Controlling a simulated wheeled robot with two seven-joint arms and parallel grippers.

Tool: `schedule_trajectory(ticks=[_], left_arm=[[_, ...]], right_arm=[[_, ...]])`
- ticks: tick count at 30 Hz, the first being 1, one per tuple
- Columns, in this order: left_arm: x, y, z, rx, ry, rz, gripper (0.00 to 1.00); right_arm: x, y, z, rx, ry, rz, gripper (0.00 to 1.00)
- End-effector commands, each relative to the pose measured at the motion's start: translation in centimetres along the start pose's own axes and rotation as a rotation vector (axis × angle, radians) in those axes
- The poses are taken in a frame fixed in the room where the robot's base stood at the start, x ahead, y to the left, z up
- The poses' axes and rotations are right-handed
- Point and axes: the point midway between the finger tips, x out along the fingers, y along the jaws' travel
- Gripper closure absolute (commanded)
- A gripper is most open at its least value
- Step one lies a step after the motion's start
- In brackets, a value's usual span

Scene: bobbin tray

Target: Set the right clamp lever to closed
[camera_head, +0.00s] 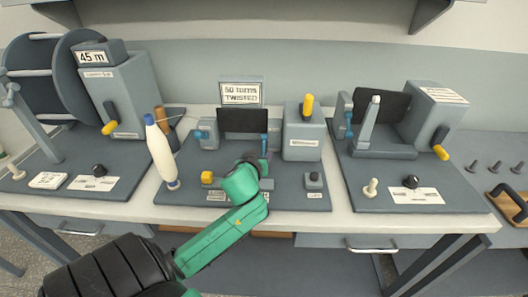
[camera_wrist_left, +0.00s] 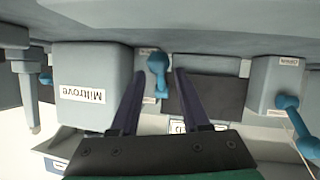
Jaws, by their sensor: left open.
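The right clamp lever (camera_wrist_left: 157,75) is blue with a rounded knob, on a small grey clamp block beside the box labelled Mitrove. It also shows in the head view (camera_head: 264,145), just beyond my left gripper. My left gripper (camera_wrist_left: 160,73) is open, its two dark fingers on either side of the lever, which stands between the tips. I cannot tell whether the fingers touch it. The left clamp lever (camera_wrist_left: 297,125), also blue, slants at the other clamp block, away from the fingers. In the head view my green wrist hides part of the middle board. My right gripper is not seen.
The grey box (camera_head: 303,143) with a yellow handle stands close right of the right clamp. A dark panel (camera_head: 242,122) lies between the clamps. A white bobbin-like cone (camera_head: 160,152) stands left. A yellow button (camera_head: 207,177) and a black knob (camera_head: 314,180) are in front.

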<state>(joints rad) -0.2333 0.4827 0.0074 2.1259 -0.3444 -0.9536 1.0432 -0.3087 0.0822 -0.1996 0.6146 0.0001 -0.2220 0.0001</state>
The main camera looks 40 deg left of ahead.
Motion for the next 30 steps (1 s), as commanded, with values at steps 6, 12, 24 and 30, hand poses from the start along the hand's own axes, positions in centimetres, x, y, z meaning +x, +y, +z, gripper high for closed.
schedule_trajectory(ticks=[6,12,24,30], left_arm=[[3.2,0.0,-0.1,-0.001,0.001,0.000,0.54],[3.5,0.0,0.0,-0.001,-0.001,0.000,0.54],[3.5,0.0,0.2,0.000,-0.005,0.000,1.00],[3.5,0.0,0.5,0.000,-0.009,-0.001,1.00]], right_arm=[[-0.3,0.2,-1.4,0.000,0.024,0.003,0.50],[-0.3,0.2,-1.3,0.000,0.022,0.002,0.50],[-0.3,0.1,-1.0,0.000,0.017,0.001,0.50],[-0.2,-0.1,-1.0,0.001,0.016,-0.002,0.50]])
